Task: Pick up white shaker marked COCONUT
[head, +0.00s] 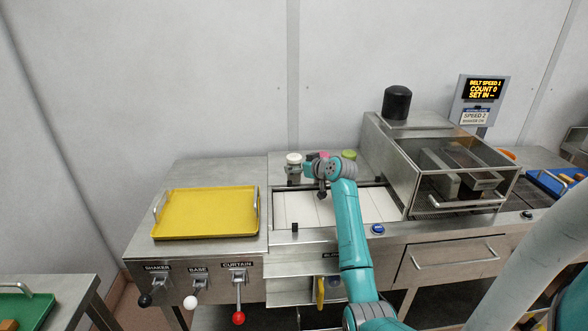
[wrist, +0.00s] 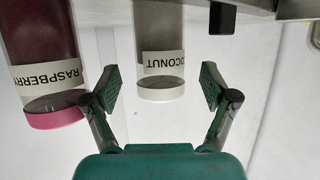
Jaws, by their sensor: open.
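The white-lidded COCONUT shaker (wrist: 160,50) shows in the wrist view between my gripper's fingers, upside down in that picture. My gripper (wrist: 158,87) is open, one finger on each side of the white lid with a gap on both sides. In the head view the white shaker (head: 293,158) stands at the back of the line, just left of my arm's end. My arm hides part of the area there, and the fingers are hard to make out.
A pink-lidded RASPBERRY shaker (wrist: 45,60) stands close beside the left finger in the wrist view. A green-lidded shaker (head: 349,156) stands further right. A yellow tray (head: 207,212) lies left, and a clear-covered machine (head: 440,170) stands right.

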